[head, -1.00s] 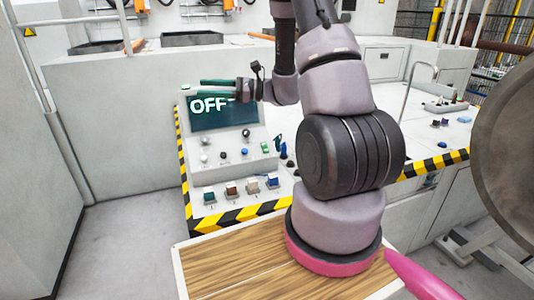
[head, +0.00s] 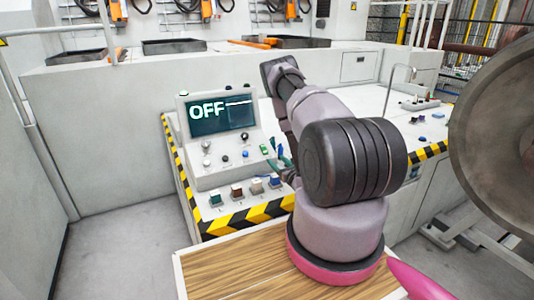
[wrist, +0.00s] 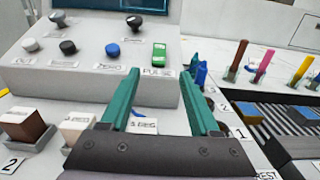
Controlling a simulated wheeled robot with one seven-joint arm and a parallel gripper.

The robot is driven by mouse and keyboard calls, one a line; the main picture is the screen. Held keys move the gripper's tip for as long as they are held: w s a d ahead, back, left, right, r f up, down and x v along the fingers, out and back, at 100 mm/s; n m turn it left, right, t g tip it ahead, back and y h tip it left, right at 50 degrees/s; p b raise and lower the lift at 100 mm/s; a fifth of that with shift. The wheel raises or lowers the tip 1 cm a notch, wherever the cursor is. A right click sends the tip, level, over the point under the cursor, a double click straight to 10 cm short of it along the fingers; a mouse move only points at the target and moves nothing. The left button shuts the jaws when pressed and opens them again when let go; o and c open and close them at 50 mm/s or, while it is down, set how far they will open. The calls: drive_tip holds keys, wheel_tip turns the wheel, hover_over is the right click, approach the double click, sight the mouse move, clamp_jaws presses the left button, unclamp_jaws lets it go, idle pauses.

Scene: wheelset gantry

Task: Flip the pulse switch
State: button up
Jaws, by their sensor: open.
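The pulse switch (wrist: 159,53) is a small green rocker above a "PULSE" label, on the sloped control panel in the wrist view. It also shows in the head view (head: 264,149), below the screen's right side. My gripper (wrist: 160,90) has two teal fingers, apart and empty. In the wrist view they point toward the panel, with the switch appearing beyond the gap, nearer the right finger. I see no contact with the switch. In the head view my arm largely hides the gripper. The screen (head: 222,117) reads "OFF".
A black knob (wrist: 68,47) and a blue knob (wrist: 112,49) sit left of the switch. Blue levers (wrist: 199,75) stand just right of it. Block-shaped buttons (wrist: 27,127) line the lower ledge. Colored pegs (wrist: 265,66) stand at the right.

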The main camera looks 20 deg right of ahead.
sight(265, 149)
drive_tip(key=w, duration=0.9)
drive_tip(key=shift+w+a, duration=0.2)
drive_tip(key=shift+w, duration=0.15)
